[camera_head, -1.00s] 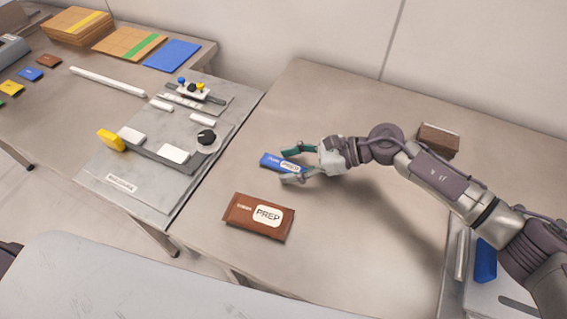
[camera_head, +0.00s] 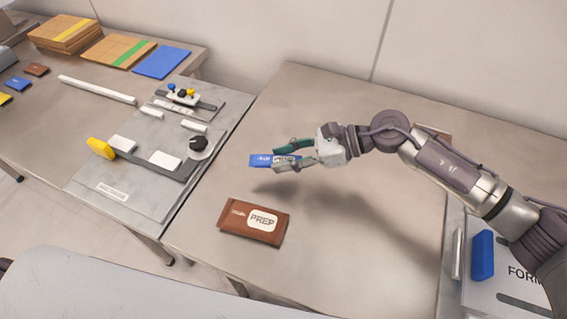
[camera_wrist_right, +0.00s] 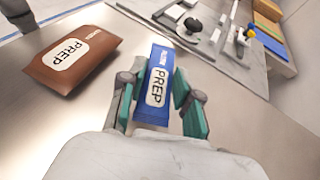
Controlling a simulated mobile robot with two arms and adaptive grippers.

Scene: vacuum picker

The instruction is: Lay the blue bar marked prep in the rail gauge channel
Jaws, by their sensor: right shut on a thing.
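The blue bar marked prep (camera_head: 260,160) is held in my right gripper (camera_head: 284,156), above the table. In the right wrist view the blue bar (camera_wrist_right: 157,85) lies between the two green fingers of the gripper (camera_wrist_right: 160,108), its PREP label facing the camera. The rail gauge (camera_head: 150,160) sits on a grey plate to the left in the head view, a dark rail with white blocks, a yellow end piece and a black knob. The lettering on its plate is too small to read. My left gripper is out of view.
A brown PREP packet (camera_head: 253,222) lies on the table (camera_head: 330,210) in front of my right gripper. A brown block stands behind my right arm. A blue piece (camera_head: 482,255) is at the right. Cardboard sheets (camera_head: 118,52) and a blue sheet (camera_head: 161,62) lie at the far left.

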